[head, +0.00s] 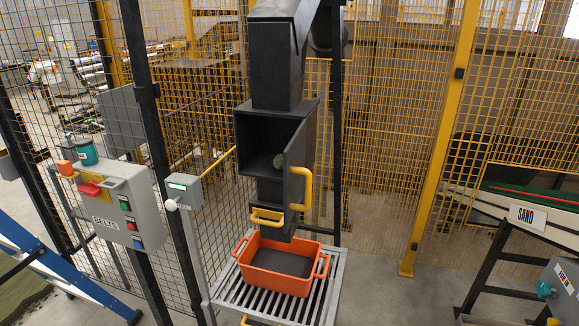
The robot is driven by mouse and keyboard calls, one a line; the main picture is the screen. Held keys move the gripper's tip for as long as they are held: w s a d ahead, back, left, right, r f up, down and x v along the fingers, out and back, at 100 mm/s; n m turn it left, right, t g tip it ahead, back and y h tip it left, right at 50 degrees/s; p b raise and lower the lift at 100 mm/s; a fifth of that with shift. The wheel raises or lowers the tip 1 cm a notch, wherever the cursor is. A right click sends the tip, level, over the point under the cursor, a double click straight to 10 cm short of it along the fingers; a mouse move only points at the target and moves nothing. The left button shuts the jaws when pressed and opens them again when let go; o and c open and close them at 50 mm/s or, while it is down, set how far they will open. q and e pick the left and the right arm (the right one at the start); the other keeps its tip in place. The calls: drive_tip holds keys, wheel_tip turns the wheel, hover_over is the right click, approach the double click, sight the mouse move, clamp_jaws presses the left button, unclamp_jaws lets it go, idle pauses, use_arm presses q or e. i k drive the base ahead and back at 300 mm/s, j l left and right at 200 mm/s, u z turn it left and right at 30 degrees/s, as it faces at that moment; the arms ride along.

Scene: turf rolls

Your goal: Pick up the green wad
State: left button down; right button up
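A small green wad (280,161) sits inside the open dark box of a black chute (251,144), towards its right side. The box's door (298,178), with a yellow handle, stands swung open on the right and borders the wad closely. Neither of my grippers shows in the head view.
An orange crate (245,283) with dark material stands on a slatted stand (225,291) under the chute. A grey control box labelled BELTS (104,222) is at left. A small display post (184,189) stands left of the chute. Yellow mesh fencing (395,130) closes off the back.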

sight(277, 160)
drive_tip(key=i+j, duration=0.15)
drive_tip(key=j, duration=0.25)
drive_tip(key=i+j, duration=0.1)
drive_tip(key=j, duration=0.25)
drive_tip(key=i+j, duration=0.15)
drive_tip(key=j, duration=0.25)
drive_tip(key=i+j, duration=0.15)
drive_tip(key=j, duration=0.2)
drive_tip(key=i+j, duration=0.15)
drive_tip(key=j, duration=0.25)
